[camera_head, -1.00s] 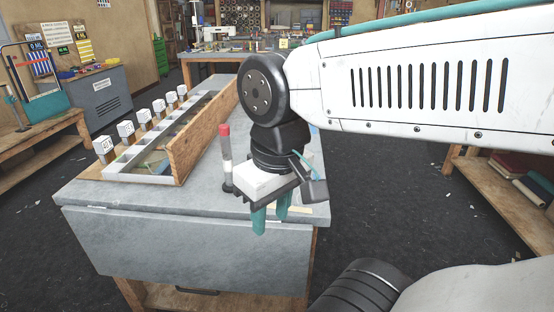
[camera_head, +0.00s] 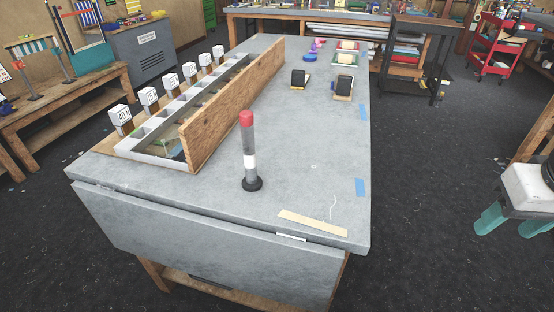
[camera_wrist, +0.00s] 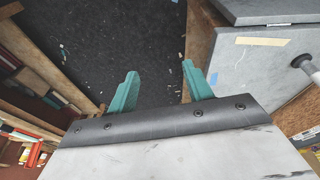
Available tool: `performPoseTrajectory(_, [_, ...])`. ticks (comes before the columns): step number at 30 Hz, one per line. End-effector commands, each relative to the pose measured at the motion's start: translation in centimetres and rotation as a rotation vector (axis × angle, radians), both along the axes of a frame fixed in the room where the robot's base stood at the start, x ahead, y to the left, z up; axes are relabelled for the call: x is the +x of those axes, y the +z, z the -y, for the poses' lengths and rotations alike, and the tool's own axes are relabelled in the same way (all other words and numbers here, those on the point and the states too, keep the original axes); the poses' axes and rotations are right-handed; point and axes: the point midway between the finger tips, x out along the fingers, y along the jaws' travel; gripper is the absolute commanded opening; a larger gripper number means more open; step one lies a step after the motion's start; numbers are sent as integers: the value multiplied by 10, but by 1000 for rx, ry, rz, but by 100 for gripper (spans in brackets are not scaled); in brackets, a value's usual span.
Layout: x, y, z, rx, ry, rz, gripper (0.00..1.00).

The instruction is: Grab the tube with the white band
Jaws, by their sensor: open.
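The tube (camera_head: 249,142) stands upright on a dark round base near the front of the grey workbench (camera_head: 310,190). It is grey with a red cap and a white band around its middle. In the wrist view only part of the tube (camera_wrist: 304,64) shows at the right edge. My gripper (camera_head: 505,227) is at the right edge of the head view, off the bench and well apart from the tube. In the wrist view its teal fingers (camera_wrist: 158,82) are spread with nothing between them, over the dark floor.
A long divided tray with a wooden side board (camera_head: 235,100) lies left of the tube, with numbered white blocks (camera_head: 120,115) along it. Black items (camera_head: 300,79) stand farther back. The bench right of the tube is mostly clear.

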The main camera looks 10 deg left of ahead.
Motion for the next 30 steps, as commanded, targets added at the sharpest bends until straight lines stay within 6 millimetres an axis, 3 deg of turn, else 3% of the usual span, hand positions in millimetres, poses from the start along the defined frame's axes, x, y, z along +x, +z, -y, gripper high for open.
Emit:
performPoseTrajectory(5, [102, -14, -26, -52, 144, 258, 51])
performPoseTrajectory(8, [158, -19, -60, -41, 261, 430, 51])
performPoseTrajectory(12, [213, -27, -131, 45, 449, 657, 51])
performPoseTrajectory(14, [229, -31, -166, 100, 529, 752, 51])
performPoseTrajectory(17, [237, -38, -228, 235, 669, 885, 51])
performPoseTrajectory(21, [223, -47, -304, 464, 828, 1023, 51])
performPoseTrajectory(25, [199, -52, -348, 658, 919, 1093, 51])
performPoseTrajectory(30, [178, -53, -372, 802, 968, 1132, 51])
